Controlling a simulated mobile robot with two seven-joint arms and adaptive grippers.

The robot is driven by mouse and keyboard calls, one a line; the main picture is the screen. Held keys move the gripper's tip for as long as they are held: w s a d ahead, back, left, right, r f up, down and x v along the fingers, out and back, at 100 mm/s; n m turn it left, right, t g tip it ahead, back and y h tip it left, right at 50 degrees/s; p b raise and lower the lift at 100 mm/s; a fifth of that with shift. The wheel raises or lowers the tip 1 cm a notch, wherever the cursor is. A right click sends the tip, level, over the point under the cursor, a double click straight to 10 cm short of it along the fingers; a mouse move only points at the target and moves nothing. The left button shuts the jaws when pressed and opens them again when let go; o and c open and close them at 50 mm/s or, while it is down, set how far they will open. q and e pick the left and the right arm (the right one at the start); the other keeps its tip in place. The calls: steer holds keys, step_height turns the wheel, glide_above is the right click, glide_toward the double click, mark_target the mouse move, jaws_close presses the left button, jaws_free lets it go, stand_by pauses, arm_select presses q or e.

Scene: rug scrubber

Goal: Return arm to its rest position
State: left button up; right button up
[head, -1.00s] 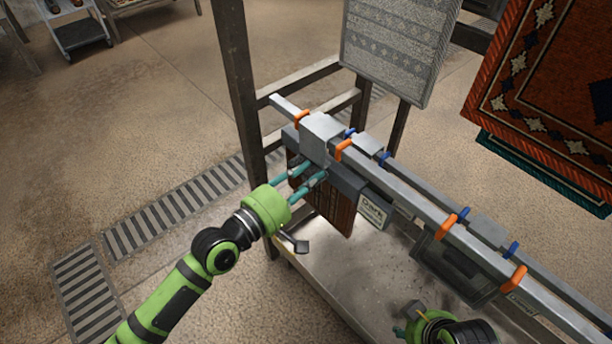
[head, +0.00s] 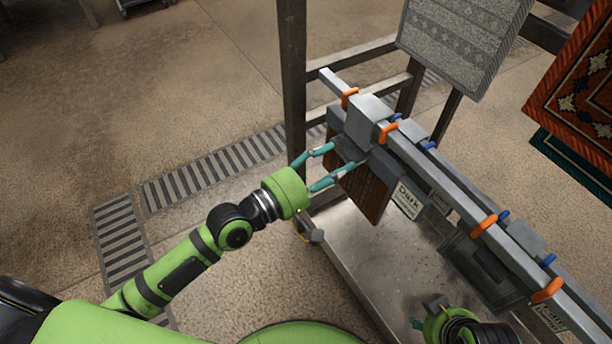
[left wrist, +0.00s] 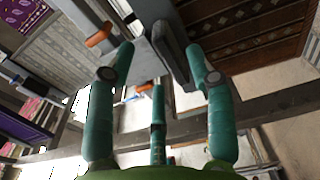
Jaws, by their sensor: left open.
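My left gripper (head: 340,158) is open beside the left end of the grey rail (head: 440,180). Its teal fingers are spread at a grey clamp block (head: 371,115) with a brown rug sample (head: 373,192) hanging below it. In the left wrist view the fingers (left wrist: 160,85) stand apart, with a grey clamp part (left wrist: 172,50) just beyond them and the brown patterned sample (left wrist: 255,40) at upper right. Whether a fingertip touches the clamp I cannot tell. My right gripper (head: 428,322) is partly in view low down; its fingers are mostly hidden.
A "Dark" label card (head: 407,200) hangs beside the sample. Orange clips (head: 484,224) and blue clips sit along the rail. A dark metal post (head: 292,70) stands close behind the left gripper. A grey patterned rug (head: 465,42) hangs behind. The floor at left is open.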

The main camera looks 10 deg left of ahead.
arm_select(q)
steer(key=v, duration=0.8)
steer(key=s+a+f+m+g+y+p, duration=0.35)
steer(key=s+f+p, duration=0.25)
steer(key=f, duration=0.2)
steer(key=s+a+f+m+g+y+p, duration=0.3)
steer(key=s+f+m+g+y+p, duration=0.15)
steer(key=f, duration=0.35)
steer(key=s+a+f+m+g+y+p, duration=0.3)
steer(key=s+f+m+y+p, duration=0.1)
steer(key=s+f+p, duration=0.3)
arm_select(e)
steer(key=s+f+g, duration=0.2)
steer(key=s+f, duration=0.1)
steer(key=f, duration=0.5)
arm_select(q)
steer(key=s+a+f+g+p, duration=0.1)
steer(key=s+a+f+p, duration=0.1)
steer(key=s+p, duration=0.9)
steer(key=s, duration=0.4)
steer(key=shift+a+g, duration=0.3)
arm_select(e)
steer(key=s+d, duration=0.3)
steer(key=s, duration=1.2)
steer(key=shift+s+f+g, duration=0.2)
steer(key=shift+f+g, duration=0.2)
steer(key=shift+f, duration=0.05)
